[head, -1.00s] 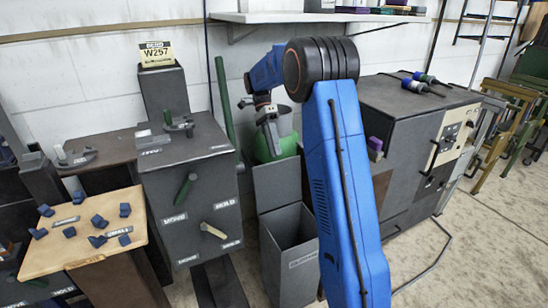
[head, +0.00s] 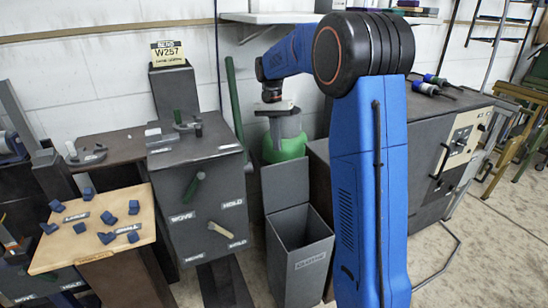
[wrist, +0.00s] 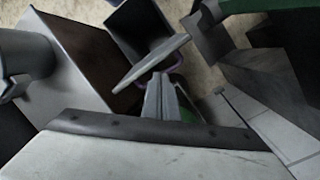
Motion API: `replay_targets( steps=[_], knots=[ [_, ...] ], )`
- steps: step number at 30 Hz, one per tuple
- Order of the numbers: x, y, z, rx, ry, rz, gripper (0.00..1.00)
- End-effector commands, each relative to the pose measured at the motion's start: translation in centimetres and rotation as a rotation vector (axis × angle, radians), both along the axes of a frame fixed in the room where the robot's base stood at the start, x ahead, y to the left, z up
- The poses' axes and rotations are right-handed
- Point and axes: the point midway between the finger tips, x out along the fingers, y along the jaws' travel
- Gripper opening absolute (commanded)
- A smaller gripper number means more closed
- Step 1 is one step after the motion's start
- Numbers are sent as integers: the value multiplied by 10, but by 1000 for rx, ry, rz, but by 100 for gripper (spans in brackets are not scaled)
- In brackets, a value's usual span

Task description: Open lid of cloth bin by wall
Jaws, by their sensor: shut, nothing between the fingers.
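The cloth bin (head: 304,268) is a tall grey box with a small label on its front, standing on the floor near the wall. Its top is uncovered and I see into its dark inside. Its lid (head: 286,186) is a grey panel standing upright at the bin's back edge. In the wrist view the open bin (wrist: 140,22) is at the top, with the lid's pale edge (wrist: 150,64) slanting in front of it. My gripper (wrist: 158,78) is shut and empty, beside the lid on its wall side; I cannot tell whether they touch.
A green canister (head: 285,147) stands behind the lid. A grey cabinet with levers (head: 198,215) is left of the bin, and a large dark cabinet (head: 420,140) is on the right. A wall shelf (head: 265,18) is above. Bare floor lies in front at right.

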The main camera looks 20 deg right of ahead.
Motion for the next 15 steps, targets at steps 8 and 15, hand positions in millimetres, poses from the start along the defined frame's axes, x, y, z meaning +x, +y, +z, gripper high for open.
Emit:
replay_targets(
  steps=[8,15],
  knots=[
    [1,14,27,53,-246,498,0],
    [3,20,41,35,-356,750,0]
  ],
)
